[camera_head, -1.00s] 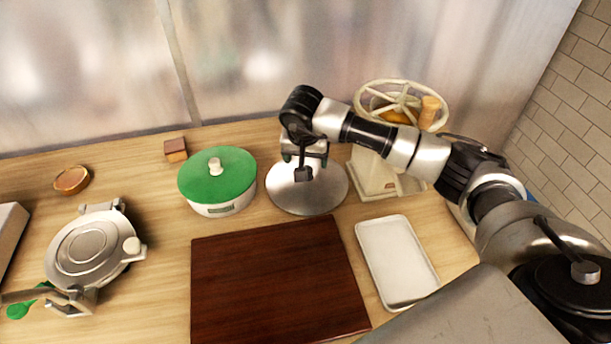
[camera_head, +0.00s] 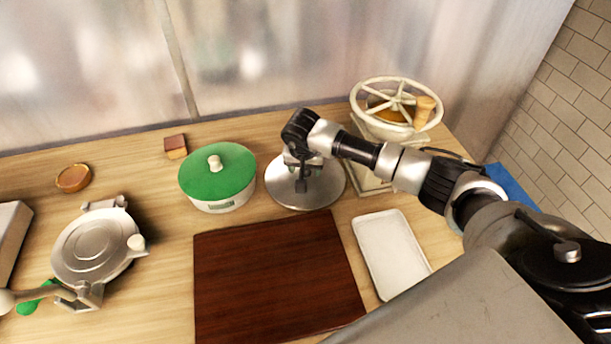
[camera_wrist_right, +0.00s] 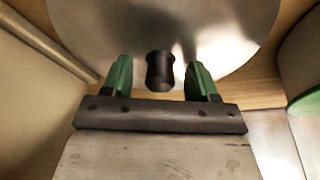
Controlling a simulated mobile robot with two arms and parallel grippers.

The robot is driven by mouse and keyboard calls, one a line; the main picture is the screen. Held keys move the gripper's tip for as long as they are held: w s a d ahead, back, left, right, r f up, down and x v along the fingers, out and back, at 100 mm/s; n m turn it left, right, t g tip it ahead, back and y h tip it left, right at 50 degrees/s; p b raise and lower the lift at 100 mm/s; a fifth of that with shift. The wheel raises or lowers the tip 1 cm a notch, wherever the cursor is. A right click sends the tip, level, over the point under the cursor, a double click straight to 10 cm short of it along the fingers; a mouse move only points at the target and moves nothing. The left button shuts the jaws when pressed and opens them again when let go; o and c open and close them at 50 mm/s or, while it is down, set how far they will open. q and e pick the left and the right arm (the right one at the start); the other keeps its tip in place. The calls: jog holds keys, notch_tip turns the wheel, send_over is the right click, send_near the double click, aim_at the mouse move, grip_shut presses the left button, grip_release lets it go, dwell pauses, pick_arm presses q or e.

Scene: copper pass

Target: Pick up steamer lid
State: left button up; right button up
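The steamer lid (camera_head: 325,187) is a round, shiny silver disc on the counter, right of the green-lidded pot. In the right wrist view the lid (camera_wrist_right: 225,35) fills the top, and its black knob (camera_wrist_right: 160,71) stands between the fingertips. My right gripper (camera_head: 301,168) is over the lid. In the wrist view its green-padded fingers (camera_wrist_right: 160,78) are apart, one on each side of the knob, with gaps showing. In the head view, the arm hides the knob and part of the lid. My left gripper is not in view.
A white pot with a green lid (camera_head: 217,172) stands close left of the steamer lid. A cream scale-like stand with a spoked wheel (camera_head: 398,102) is behind right. A dark board (camera_head: 275,275) and white tray (camera_head: 391,252) lie in front. A metal press (camera_head: 95,248) is at left.

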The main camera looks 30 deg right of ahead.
jog(key=shift+s, duration=0.1)
jog(key=c, duration=0.9)
jog(key=shift+c, duration=0.2)
